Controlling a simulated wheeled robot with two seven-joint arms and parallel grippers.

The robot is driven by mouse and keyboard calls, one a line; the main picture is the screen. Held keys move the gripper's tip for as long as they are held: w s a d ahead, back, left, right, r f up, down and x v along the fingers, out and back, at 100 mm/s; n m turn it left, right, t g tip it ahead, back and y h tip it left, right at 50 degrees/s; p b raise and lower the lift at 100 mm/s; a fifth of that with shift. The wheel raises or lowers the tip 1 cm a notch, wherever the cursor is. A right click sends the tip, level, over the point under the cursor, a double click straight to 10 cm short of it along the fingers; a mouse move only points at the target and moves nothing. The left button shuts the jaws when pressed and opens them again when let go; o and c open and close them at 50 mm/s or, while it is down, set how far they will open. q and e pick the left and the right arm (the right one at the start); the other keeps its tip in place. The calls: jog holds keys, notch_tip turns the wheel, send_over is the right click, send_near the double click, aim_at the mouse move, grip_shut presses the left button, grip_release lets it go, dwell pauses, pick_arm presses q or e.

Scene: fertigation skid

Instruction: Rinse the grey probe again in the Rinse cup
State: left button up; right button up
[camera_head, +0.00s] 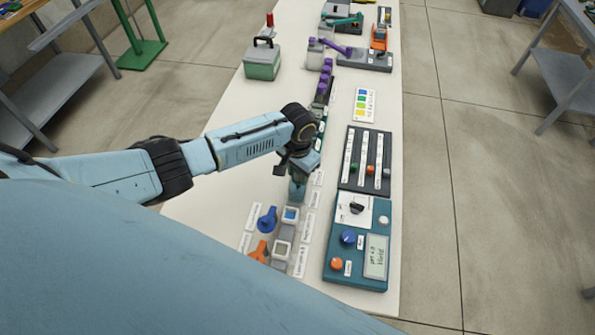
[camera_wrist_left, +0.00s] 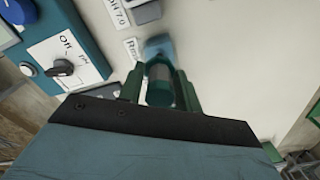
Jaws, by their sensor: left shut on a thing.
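My left gripper (camera_head: 298,190) is low over the row of cups on the bench, its fingers pointing down. It also shows in the left wrist view (camera_wrist_left: 160,92), with its two green fingers closed on a grey cylindrical body, which I take to be the grey probe (camera_wrist_left: 160,78). A blue-grey block or cup (camera_wrist_left: 158,46) lies just beyond the fingers, beside a label starting "Rin"; I take it to be the Rinse cup. The probe's lower end is hidden, so I cannot tell whether it is in the cup. My right gripper is not in view.
Two square cups (camera_head: 290,214) (camera_head: 283,249) stand nearer me, with blue (camera_head: 267,219) and orange (camera_head: 259,251) pieces to their left. A teal meter panel (camera_head: 345,277) and a dark slider panel (camera_head: 354,187) stand right. A green-grey box (camera_head: 262,63) stands farther back.

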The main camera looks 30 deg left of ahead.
pick_arm(q)
jog(key=shift+r+p, duration=2.25)
jog(key=shift+r, duration=1.35)
